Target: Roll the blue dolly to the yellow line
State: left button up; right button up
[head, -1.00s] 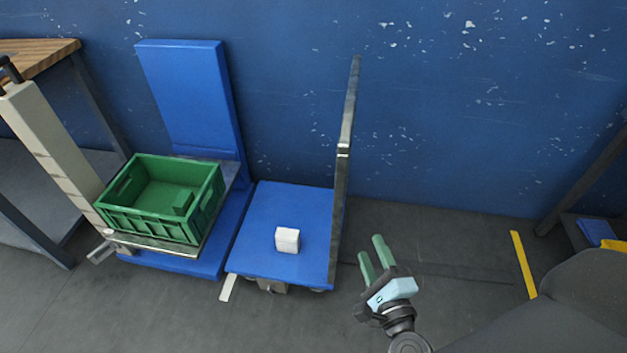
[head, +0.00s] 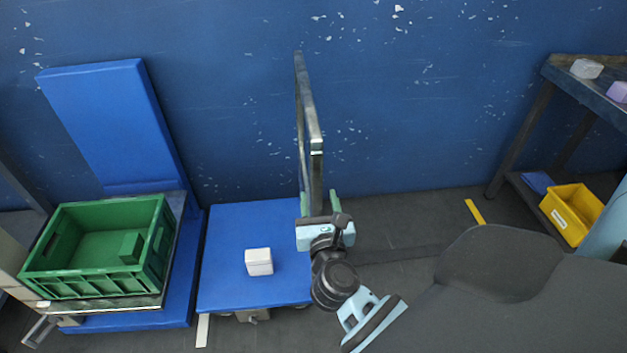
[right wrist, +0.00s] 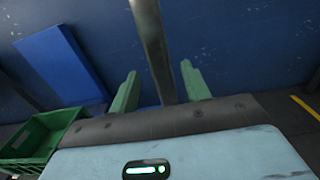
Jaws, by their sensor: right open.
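The blue dolly (head: 225,230) stands on the floor by the blue wall, with a white block (head: 259,262) on its deck. Its upright metal handle (head: 306,110) rises at the deck's right side. My right gripper (head: 319,203) is at the handle. In the right wrist view the open fingers (right wrist: 158,90) stand on either side of the handle post (right wrist: 155,50), with gaps showing on both sides. The yellow line (head: 475,212) lies on the floor to the right of the dolly. My left gripper is not in view.
A green crate (head: 60,285) sits on a metal platform left of the dolly, before a tall blue panel (head: 115,120). A dark table (head: 590,90) and a yellow bin (head: 577,208) stand at the right. Floor between dolly and yellow line looks clear.

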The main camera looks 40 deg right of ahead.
aim_at(315, 181)
jog(key=x, duration=0.6)
jog(key=shift+w+d, duration=0.1)
jog(key=shift+w, duration=0.25)
grip_shut()
